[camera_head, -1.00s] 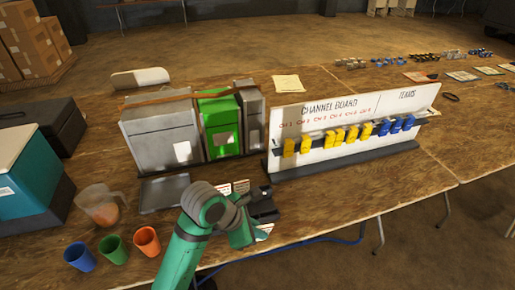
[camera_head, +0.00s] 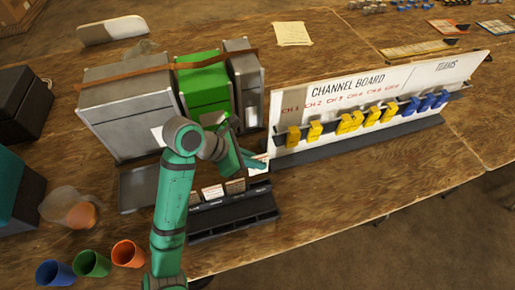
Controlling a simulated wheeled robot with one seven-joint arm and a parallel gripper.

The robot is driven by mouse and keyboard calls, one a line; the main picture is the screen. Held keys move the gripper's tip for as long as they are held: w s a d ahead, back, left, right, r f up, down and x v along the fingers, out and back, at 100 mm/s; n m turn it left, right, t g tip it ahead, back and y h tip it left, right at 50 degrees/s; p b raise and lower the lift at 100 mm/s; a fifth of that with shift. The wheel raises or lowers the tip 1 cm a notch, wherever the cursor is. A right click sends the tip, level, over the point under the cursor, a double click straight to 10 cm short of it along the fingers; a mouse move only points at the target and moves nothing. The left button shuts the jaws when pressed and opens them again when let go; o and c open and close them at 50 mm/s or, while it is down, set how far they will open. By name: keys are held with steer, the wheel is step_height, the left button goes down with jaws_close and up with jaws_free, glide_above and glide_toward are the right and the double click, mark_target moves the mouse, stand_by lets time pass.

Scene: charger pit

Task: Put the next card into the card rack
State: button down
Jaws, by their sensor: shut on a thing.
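The black card rack (camera_head: 236,217) stands on the wooden table in front of the metal cases and the channel board. Several cards stand in a row along its back, among them a white one (camera_head: 212,191) and a brown one (camera_head: 235,186). My green arm reaches over from the front, and my gripper (camera_head: 257,163) is above the rack's right end. It is shut on a card (camera_head: 261,158), a small pale piece showing beside the fingers. Most of that card is hidden, and I cannot tell whether it touches the rack. My arm hides part of the rack's left end.
The channel board (camera_head: 385,95) with yellow and blue radios stands close right of the rack. Grey cases and a green case (camera_head: 205,85) stand behind.

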steer(key=shift+f, duration=0.6)
steer(key=shift+s+d+f, duration=0.1)
steer(key=shift+d+f, duration=0.05)
steer(key=shift+f, duration=4.1)
steer(key=c, duration=1.9)
jaws_free()
steer(key=shift+o, duration=0.2)
